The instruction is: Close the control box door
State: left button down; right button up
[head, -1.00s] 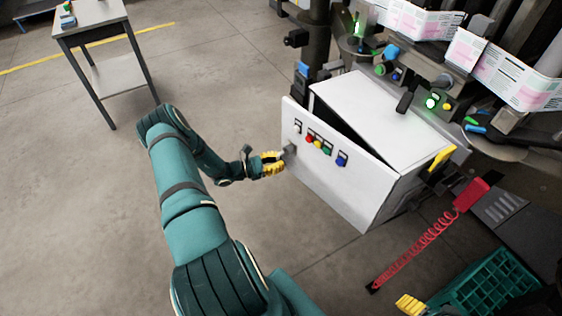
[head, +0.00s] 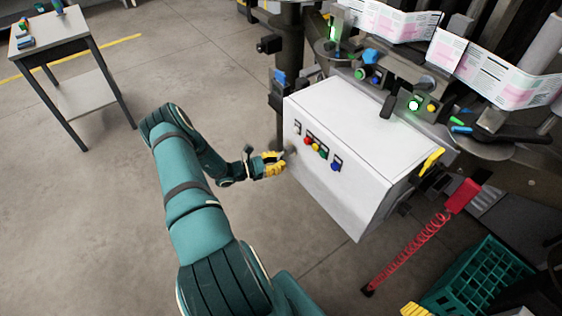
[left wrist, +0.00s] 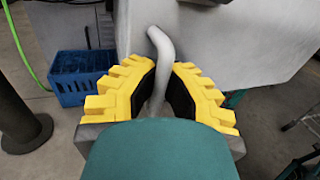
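The white control box (head: 352,112) hangs on the machine's front. Its door (head: 318,180), with several coloured buttons, sits flush against the box, with no gap visible along the top edge. My left gripper (head: 281,160) is at the left part of the door. In the left wrist view the grey bent door handle (left wrist: 162,46) runs between the yellow fingers of my left gripper (left wrist: 163,72), which are shut on it. Only a yellow bit of my right gripper (head: 412,310) shows at the bottom edge; its fingers' state is hidden.
A red coiled cord (head: 412,247) and a green crate (head: 484,272) are right of the box. A grey side table (head: 52,42) stands at the far left. A blue crate (left wrist: 78,78) shows in the left wrist view. The floor left of the box is clear.

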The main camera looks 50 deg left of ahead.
pick_arm(q)
jog(key=shift+a, duration=0.25)
jog(key=c, duration=1)
grip_release()
jog(key=shift+d, duration=0.1)
jog(key=shift+s, duration=0.1)
jog(key=v, duration=1.2)
